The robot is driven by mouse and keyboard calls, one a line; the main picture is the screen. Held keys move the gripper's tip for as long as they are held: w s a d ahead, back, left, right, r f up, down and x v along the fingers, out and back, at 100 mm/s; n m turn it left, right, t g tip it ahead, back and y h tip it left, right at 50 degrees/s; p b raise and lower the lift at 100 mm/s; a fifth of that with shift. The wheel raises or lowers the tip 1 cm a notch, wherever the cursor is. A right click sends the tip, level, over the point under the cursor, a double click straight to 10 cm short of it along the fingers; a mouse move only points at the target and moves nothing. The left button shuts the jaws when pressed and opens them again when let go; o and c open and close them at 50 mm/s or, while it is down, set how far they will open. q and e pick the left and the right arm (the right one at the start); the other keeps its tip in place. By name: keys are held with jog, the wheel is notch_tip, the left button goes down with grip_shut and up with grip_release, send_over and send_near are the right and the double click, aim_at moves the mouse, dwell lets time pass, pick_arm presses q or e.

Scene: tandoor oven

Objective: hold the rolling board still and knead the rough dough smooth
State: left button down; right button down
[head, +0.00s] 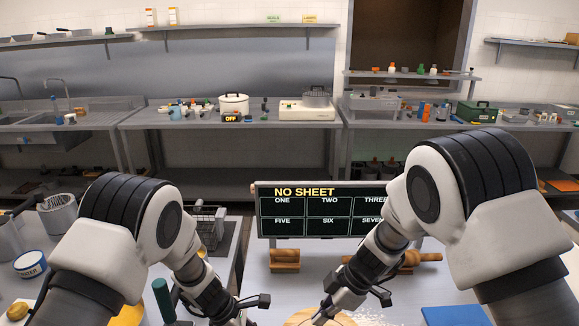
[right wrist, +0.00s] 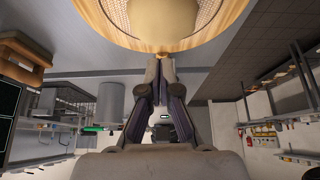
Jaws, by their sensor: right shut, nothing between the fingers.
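The round wooden rolling board (head: 298,319) shows at the bottom edge of the head view, mostly cut off. In the right wrist view, the board's rim (right wrist: 232,25) curves across the top, with a pale, rounded dough (right wrist: 162,18) on it. My right gripper (head: 323,311) is shut and empty over the board. In the right wrist view its fingertips (right wrist: 162,58) point at the dough beside the rim; I cannot tell whether they touch it. My left gripper (head: 252,304) is low, left of the board; its fingertips are partly cut off, so its opening is unclear.
A dark sign reading NO SHEET (head: 320,210) stands behind the board. A wooden block (head: 285,260) and a rolling pin (head: 425,257) lie before it. A blue mat (head: 453,315) is at right. A green cylinder (head: 163,298) and a wire basket (head: 207,225) are at left.

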aim_at(332, 325)
jog(key=shift+f, duration=1.05)
jog(key=shift+f, duration=0.45)
dwell(0.6)
notch_tip(332, 325, up, 8)
jog(key=shift+r, duration=0.1)
dwell(0.5)
jog(key=d, duration=0.1)
jog(key=s+d+h, duration=0.1)
jog(key=d+f+h, duration=0.1)
jog(key=d, duration=0.1)
jog(key=shift+s, duration=0.2)
jog(key=shift+f, duration=0.3)
jog(key=shift+x, duration=2.75)
